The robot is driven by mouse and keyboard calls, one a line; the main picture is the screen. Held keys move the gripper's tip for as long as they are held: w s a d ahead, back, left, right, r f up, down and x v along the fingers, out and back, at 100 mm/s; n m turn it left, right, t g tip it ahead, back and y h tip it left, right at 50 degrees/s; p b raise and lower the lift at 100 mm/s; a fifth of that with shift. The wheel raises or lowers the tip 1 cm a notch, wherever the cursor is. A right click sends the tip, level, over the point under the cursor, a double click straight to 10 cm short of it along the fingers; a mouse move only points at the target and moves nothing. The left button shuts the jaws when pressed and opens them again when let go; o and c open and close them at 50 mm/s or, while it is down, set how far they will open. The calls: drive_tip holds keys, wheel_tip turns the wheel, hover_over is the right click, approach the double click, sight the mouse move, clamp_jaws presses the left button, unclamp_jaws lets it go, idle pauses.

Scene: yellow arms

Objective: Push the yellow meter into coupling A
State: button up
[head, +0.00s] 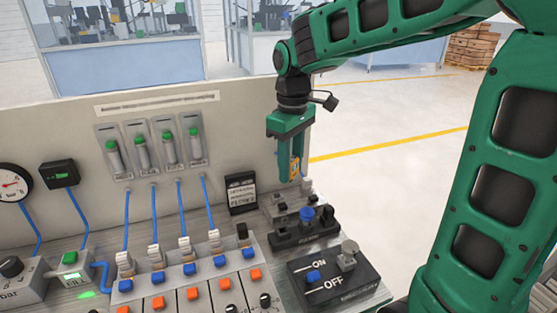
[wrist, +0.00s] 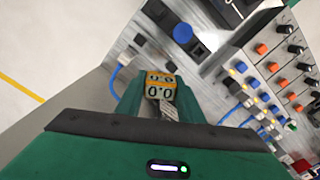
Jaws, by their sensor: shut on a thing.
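My green gripper (head: 296,160) points down at the back right end of the bench and is shut on the yellow meter (head: 295,169). A dark block of fittings (head: 281,206) is on the bench below and beside the meter. Another dark block with a blue knob (head: 307,214) stands in front of it and also shows in the wrist view (wrist: 183,33). I cannot read which fitting is coupling A. The meter's lower end is partly hidden by the fingers.
An ON/OFF box (head: 333,275) stands at the front right. A small black sign (head: 241,193) stands left of the fittings. Rows of blue and orange buttons (head: 193,293) and blue hoses (head: 126,220) fill the left. Open floor (head: 390,117) lies to the right of the bench.

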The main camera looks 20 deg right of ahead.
drive_tip(key=shift+w+a, duration=0.1)
drive_tip(key=shift+a, duration=0.2)
drive_tip(key=shift+w+a+f+m, duration=0.3)
drive_tip(key=shift+w+f+m, duration=0.2)
drive_tip(key=shift+f, duration=0.45)
drive_tip(key=shift+w+a+f+m, duration=0.35)
drive_tip(key=shift+w+f, duration=0.2)
drive_tip(key=shift+f, duration=0.45)
drive_tip(key=shift+w+a+f+m, duration=0.3)
drive_tip(key=shift+w+f+m, duration=0.2)
drive_tip(key=shift+f, duration=0.45)
drive_tip(key=shift+s, duration=0.15)
drive_tip(key=shift+f, duration=1)
drive_tip(key=o, duration=1.1)
drive_tip(key=shift+o, duration=0.2)
